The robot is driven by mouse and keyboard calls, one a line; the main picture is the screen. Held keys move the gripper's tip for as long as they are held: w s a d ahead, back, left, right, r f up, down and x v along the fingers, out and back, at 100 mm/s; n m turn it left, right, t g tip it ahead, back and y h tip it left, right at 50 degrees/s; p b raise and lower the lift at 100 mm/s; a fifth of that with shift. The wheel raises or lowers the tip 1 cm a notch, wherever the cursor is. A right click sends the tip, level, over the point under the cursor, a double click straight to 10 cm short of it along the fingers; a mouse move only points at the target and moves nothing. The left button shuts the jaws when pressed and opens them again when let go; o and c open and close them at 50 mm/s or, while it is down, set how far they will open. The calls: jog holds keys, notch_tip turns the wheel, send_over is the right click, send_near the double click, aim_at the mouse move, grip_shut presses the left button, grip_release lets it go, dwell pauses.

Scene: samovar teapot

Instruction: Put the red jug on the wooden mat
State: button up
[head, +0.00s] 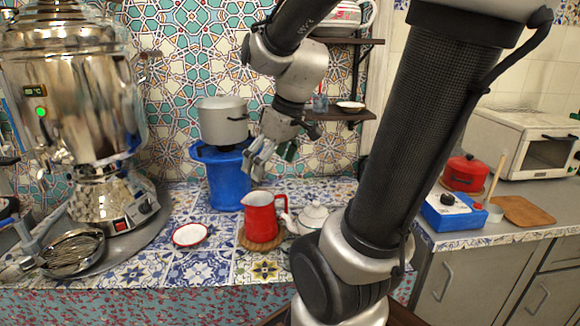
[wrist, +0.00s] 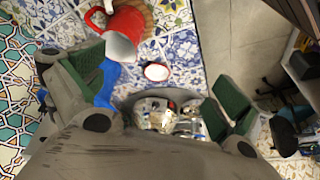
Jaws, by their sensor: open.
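The red jug (head: 261,220) stands upright on the round wooden mat (head: 243,243), and the mat's edge shows around its base. In the wrist view the jug (wrist: 124,32) is at the upper left, with part of the mat (wrist: 143,10) behind it. My gripper (head: 272,153) is above the counter, higher than the jug and apart from it. In the wrist view my gripper (wrist: 158,88) has its green-padded fingers spread wide, with nothing held between them.
A white teapot (head: 313,216) stands close to the jug's right. A small red-rimmed saucer (head: 190,235) lies to its left. A blue stand (head: 228,180) bearing a grey pot (head: 223,121) is behind. A large samovar (head: 75,100) fills the left.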

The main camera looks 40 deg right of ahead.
jog(key=s+r+m+h, duration=0.1)
jog(key=s+r+m, duration=0.2)
jog(key=s, duration=0.6)
jog(key=shift+a+r, duration=0.15)
jog(key=shift+a, duration=0.15)
dwell(0.6)
